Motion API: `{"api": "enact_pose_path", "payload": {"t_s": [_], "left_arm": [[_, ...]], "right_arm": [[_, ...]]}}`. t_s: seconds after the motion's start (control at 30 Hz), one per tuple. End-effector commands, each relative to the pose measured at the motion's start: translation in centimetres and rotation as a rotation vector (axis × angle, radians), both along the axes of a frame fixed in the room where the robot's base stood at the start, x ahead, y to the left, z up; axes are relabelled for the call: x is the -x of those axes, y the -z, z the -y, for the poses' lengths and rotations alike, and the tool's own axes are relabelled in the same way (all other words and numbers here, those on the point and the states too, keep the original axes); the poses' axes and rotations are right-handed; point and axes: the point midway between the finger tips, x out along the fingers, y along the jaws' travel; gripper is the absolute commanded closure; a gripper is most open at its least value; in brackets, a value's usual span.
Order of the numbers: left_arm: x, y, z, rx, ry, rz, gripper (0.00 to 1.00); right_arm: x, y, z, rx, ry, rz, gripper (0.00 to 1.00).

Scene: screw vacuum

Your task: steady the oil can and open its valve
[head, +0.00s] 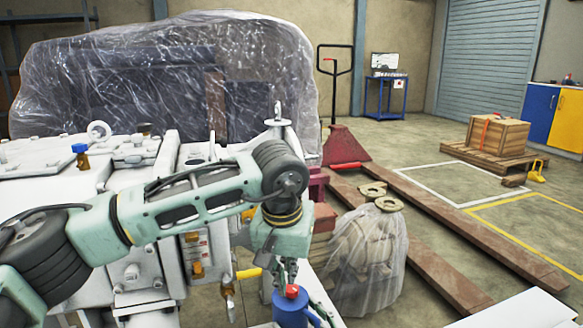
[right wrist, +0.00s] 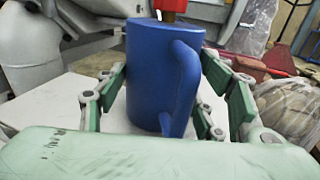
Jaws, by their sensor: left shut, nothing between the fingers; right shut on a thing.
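The blue oil can (head: 289,313) stands low in the middle of the head view, with a red valve (head: 291,291) on top. In the right wrist view the can (right wrist: 150,75) is upright on a pale surface, its handle towards the camera, and the red valve (right wrist: 171,8) is cut by the top edge. My right gripper (right wrist: 165,97) is shut on the can body, a finger on each side. My left gripper (head: 286,273) points down just above the red valve, shut and empty. Whether its fingertips touch the valve, I cannot tell.
A large white machine (head: 60,180) with pipes fills the left side. A plastic-wrapped bundle (head: 368,260) stands right of the can. Beyond are a red pallet jack (head: 345,146) and a wooden crate on a pallet (head: 497,135). The floor at right is mostly open.

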Motion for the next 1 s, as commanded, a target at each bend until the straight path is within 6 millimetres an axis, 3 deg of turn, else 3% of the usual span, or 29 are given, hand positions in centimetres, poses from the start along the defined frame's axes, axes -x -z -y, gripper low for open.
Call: {"api": "enact_pose_path", "payload": {"t_s": [0.17, 0.2, 0.4, 0.77, 1.0], "left_arm": [[0.0, 0.0, 0.0, 0.0, 0.0, 0.001, 1.0], [0.0, 0.0, 0.0, 0.0, 0.0, 0.001, 1.0], [0.0, 0.0, 0.0, 0.0, -0.001, 0.001, 1.0], [0.0, 0.0, 0.0, 0.0, -0.001, 0.001, 1.0], [0.0, 0.0, 0.0, 0.001, -0.001, 0.002, 1.0]], "right_arm": [[0.0, 0.0, 0.0, 0.001, 0.001, 0.0, 0.85], [0.0, 0.0, 0.1, 0.001, 0.001, 0.0, 0.34], [0.0, 0.0, 0.1, 0.001, 0.001, 0.0, 0.17], [0.1, 0.1, 0.1, 0.002, 0.001, -0.001, 0.16], [2.8, 0.2, 1.9, 0.003, 0.001, -0.003, 0.16]]}}
